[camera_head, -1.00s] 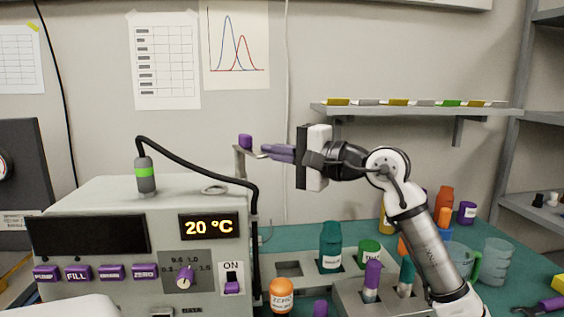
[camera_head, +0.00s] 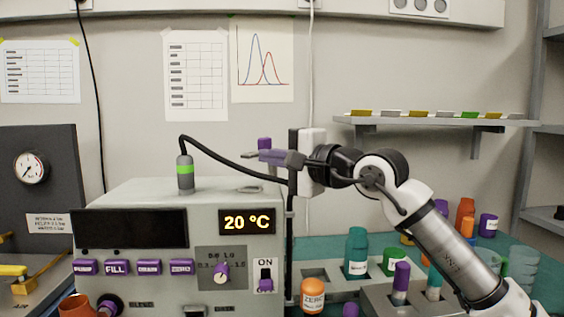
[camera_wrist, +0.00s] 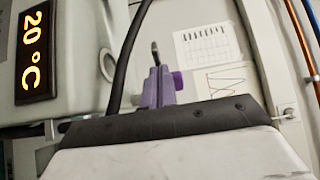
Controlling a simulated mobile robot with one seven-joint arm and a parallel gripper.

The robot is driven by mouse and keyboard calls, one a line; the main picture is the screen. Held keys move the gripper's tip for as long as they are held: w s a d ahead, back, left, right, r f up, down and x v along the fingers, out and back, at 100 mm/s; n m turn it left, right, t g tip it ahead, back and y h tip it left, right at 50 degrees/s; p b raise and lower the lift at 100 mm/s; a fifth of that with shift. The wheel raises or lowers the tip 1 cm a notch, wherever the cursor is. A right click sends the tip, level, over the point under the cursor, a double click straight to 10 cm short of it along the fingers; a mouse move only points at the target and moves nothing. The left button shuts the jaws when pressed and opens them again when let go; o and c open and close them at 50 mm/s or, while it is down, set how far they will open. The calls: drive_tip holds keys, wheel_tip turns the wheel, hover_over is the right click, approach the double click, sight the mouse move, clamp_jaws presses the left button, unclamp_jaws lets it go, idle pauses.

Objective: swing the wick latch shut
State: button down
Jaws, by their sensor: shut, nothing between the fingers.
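The wick latch shows as a purple knob (camera_head: 264,143) above the right end of the grey classifier housing (camera_head: 150,200). My gripper (camera_head: 253,156) is shut and empty. It points left, its purple fingers just below the knob and overlapping it in the head view. The rest of the latch arm is mostly hidden behind the fingers. In the wrist view the knob (camera_wrist: 177,80) shows just right of my closed fingers (camera_wrist: 154,88), with a dark metal tip beyond them. I cannot tell whether the fingers touch the latch.
A black hose (camera_head: 225,160) arches from the green-banded cylinder (camera_head: 185,172) towards the housing's right end, close to my gripper. A wall shelf (camera_head: 430,121) is at the upper right. Bottles, including a teal one (camera_head: 356,252), stand on the bench below my arm.

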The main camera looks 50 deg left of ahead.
drive_tip(key=shift+s+a, duration=0.4)
drive_tip(key=shift+s, duration=0.15)
drive_tip(key=shift+s+a+r, duration=0.1)
drive_tip(key=shift+s+a, duration=0.05)
drive_tip(key=shift+s, duration=0.15)
idle(0.3)
drive_tip(key=shift+w+d+b, duration=0.15)
drive_tip(key=shift+d+b, duration=0.3)
drive_tip(key=shift+d, duration=0.2)
drive_tip(key=s+d+b, duration=0.2)
drive_tip(key=s+d, duration=0.4)
drive_tip(key=d, duration=0.2)
drive_tip(key=shift+s, duration=0.3)
drive_tip(key=shift+d, duration=0.1)
